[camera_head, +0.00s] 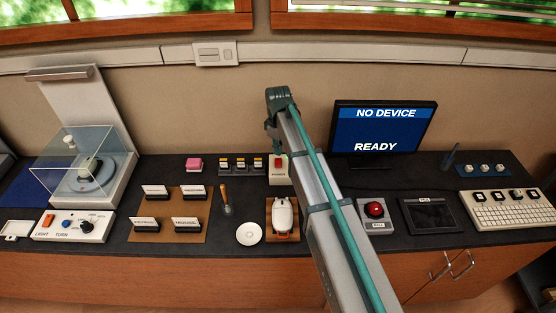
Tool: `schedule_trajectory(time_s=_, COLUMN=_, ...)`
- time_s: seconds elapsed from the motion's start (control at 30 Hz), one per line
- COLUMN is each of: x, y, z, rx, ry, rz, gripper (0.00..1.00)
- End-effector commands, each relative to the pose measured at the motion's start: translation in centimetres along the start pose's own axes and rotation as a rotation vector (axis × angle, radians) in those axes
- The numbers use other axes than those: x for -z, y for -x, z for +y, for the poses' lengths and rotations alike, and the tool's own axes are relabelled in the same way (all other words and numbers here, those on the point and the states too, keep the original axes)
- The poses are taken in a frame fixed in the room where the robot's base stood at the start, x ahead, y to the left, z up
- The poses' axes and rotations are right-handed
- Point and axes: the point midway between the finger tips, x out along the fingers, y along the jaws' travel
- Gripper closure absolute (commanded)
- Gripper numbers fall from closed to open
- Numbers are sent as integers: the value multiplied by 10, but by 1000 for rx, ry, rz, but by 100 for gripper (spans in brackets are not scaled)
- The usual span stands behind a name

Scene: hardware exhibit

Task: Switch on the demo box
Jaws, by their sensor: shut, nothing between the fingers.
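A small white box with a red switch (279,168) stands at the back of the dark counter, near the middle; its label is too small to read surely. A white control box (72,227) at the front left has an orange switch, a blue button and a black knob, with LIGHT and TURN printed on it. I cannot tell by a label which is the demo box. My gripper (275,150) points down, shut and empty, just above or behind the red-switch box; my arm partly hides it. Contact with the switch cannot be told. The switch's position cannot be told.
A monitor (384,128) reads NO DEVICE and READY. Nearby are a white mouse-like device (283,217), a red button box (376,212), a row of switches (241,165), a pink block (194,164) and a clear-covered turntable (90,175). My arm crosses the counter's middle.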

Motion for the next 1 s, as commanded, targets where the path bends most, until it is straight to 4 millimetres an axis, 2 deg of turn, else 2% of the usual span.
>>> schedule_trajectory(time_s=0.5, x=0, y=38, z=0, rx=-1, ry=0, rz=1, gripper=100)
schedule_trajectory(time_s=1.0, x=-2, y=38, z=1, rx=-2, ry=-2, rz=0, gripper=100)
